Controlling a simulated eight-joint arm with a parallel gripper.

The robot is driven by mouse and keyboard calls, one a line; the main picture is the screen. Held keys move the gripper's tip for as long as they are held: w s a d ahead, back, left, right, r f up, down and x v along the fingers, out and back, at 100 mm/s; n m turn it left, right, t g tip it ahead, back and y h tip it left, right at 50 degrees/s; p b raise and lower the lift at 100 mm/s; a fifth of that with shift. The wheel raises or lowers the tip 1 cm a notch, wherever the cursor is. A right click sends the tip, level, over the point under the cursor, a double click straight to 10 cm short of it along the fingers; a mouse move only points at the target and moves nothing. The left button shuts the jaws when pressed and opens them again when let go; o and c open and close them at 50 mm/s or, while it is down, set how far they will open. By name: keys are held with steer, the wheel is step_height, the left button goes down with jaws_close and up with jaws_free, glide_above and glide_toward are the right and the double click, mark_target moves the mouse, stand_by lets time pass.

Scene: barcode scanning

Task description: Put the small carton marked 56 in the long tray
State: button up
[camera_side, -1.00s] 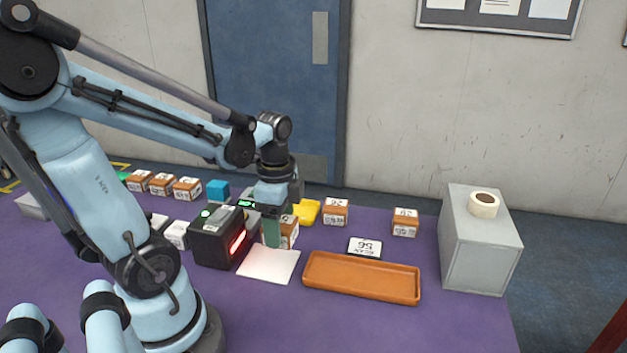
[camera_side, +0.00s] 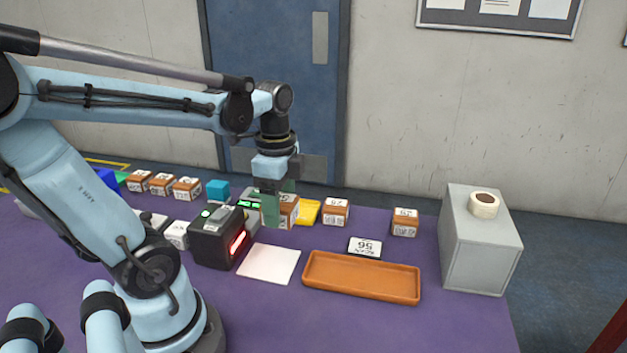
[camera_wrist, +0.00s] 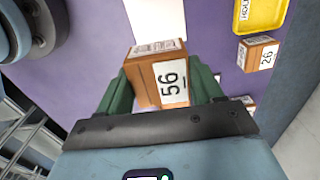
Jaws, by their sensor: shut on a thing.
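My gripper (camera_side: 279,205) has green fingers and is shut on a small brown carton (camera_side: 289,215) with white labels. In the wrist view the carton (camera_wrist: 160,78) reads 56 and sits between both fingers (camera_wrist: 163,90). In the side view it is held above the table, behind the white sheet and right of the scanner; a finger hides part of it. The long orange tray (camera_side: 362,291) lies empty at the front right, to the right of the held carton.
A black scanner (camera_side: 218,240) with a red light stands left of the white sheet (camera_side: 269,263). Other cartons (camera_side: 335,212) (camera_side: 405,222) stand behind the tray. A yellow tray (camera_side: 308,212) is behind the held carton. A grey box (camera_side: 480,240) with a tape roll (camera_side: 484,205) is at right.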

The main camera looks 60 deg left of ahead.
steer(key=w+d+m, duration=0.3)
steer(key=d+m, duration=0.6)
steer(key=d, duration=0.1)
steer(key=w+d+m, duration=0.2)
steer(key=d+m, duration=0.7)
steer(key=d, duration=0.2)
glide_above(361, 279)
step_height(361, 279, down, 8)
steer(key=shift+r, duration=0.1)
steer(key=shift+f, duration=1.9)
steer(key=shift+f, duration=0.1)
steer(key=o, duration=1.2)
steer(key=shift+c, duration=0.2)
